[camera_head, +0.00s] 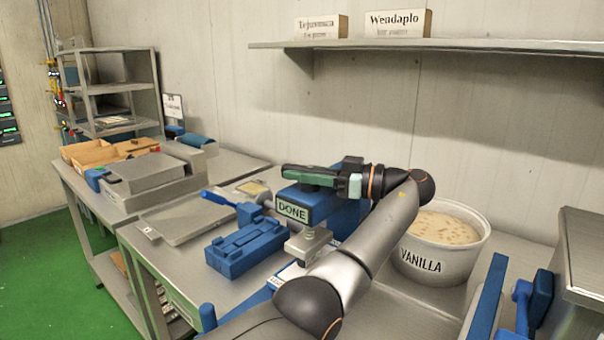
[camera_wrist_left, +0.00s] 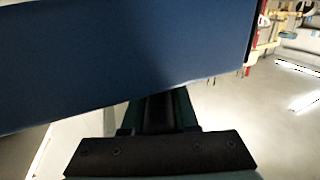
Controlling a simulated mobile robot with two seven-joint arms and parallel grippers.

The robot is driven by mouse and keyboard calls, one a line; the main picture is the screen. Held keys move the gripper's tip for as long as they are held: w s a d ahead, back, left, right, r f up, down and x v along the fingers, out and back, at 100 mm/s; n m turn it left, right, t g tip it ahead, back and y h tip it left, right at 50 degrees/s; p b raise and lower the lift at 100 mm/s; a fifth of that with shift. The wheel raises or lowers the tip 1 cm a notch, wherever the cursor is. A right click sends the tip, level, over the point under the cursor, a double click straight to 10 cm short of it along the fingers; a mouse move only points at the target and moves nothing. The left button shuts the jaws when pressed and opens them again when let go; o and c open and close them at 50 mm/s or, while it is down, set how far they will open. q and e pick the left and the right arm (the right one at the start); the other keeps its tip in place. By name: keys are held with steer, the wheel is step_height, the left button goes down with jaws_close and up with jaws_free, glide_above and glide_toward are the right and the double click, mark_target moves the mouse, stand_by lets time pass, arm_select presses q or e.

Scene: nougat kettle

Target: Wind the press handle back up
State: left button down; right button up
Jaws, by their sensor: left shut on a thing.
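The blue press (camera_head: 345,212) stands on the bench in the head view, with a plate reading DONE on its front. My left gripper (camera_head: 290,172) lies level across its top, fingers pointing left, and is shut on a part of it. I take this part to be the press handle, but the grip itself is hidden. In the left wrist view a large blue surface (camera_wrist_left: 130,55) fills the upper half and covers the fingertips; only the finger bases (camera_wrist_left: 158,113) show below it. My right gripper is in neither view.
A white VANILLA tub (camera_head: 440,245) stands right of my arm. A blue block fixture (camera_head: 245,247) and a grey tray (camera_head: 188,220) lie left of the press. Blue upright parts (camera_head: 487,300) stand at the right. A wall shelf (camera_head: 480,44) holds two labelled boxes.

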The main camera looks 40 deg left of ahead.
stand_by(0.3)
arm_select(q)
steer(key=c, duration=0.7)
jaws_free()
